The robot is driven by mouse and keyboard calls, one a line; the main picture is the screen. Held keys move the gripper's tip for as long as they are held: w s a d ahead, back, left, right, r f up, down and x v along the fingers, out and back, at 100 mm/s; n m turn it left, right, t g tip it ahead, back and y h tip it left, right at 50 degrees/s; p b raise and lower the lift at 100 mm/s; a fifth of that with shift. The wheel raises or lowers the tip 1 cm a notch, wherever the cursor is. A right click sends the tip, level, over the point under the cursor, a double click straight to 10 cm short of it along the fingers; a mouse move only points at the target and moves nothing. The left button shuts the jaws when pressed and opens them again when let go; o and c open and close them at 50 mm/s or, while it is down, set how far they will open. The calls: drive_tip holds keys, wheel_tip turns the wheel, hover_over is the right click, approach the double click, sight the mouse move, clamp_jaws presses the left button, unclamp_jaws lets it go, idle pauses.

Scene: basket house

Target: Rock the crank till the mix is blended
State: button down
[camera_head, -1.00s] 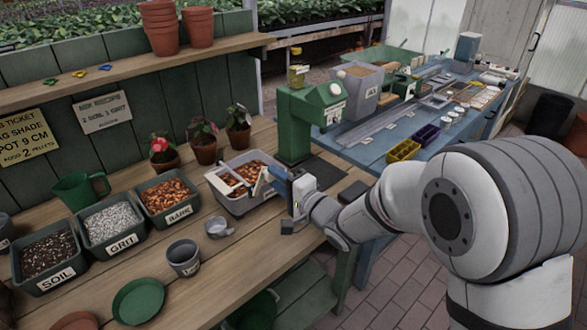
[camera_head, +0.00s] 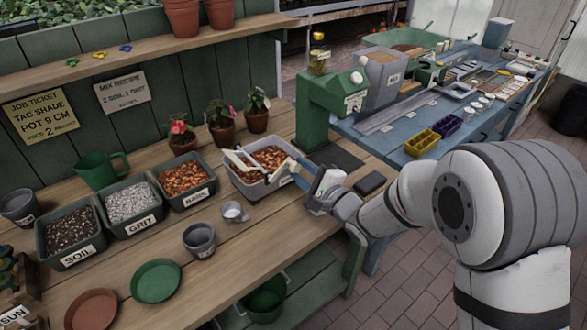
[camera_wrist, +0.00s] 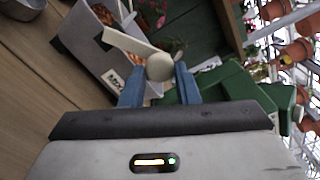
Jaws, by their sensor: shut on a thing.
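The grey mix tub (camera_head: 247,190) stands on the wooden bench, with brown chunky mix (camera_head: 271,158) in it. A cream crank (camera_head: 238,160) lies across the tub's top, and its arm and round knob show in the wrist view (camera_wrist: 160,67). My gripper (camera_head: 297,171) is at the tub's right side, with its blue fingers on either side of the knob, shut on the crank. In the wrist view my gripper (camera_wrist: 160,80) hides part of the crank's lower end. The tub's label (camera_wrist: 114,78) is partly visible there. How evenly the mix is blended is not clear.
Bins of soil (camera_head: 70,262), grit (camera_head: 133,226) and bark (camera_head: 186,199) stand left of the tub. A green machine (camera_head: 333,110) stands behind my gripper, and potted plants (camera_head: 221,124) behind the tub.

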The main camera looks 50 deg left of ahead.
drive_tip(key=shift+s+r, duration=0.1)
drive_tip(key=shift+r, duration=0.1)
drive_tip(key=c, duration=1.1)
unclamp_jaws()
drive_tip(key=shift+s, duration=0.1)
drive_tip(key=shift+d+f, duration=0.1)
drive_tip(key=shift+d, duration=0.05)
drive_tip(key=d+b, duration=0.1)
drive_tip(key=d, duration=0.6)
drive_tip(key=shift+d, duration=0.3)
drive_tip(key=shift+c, duration=0.2)
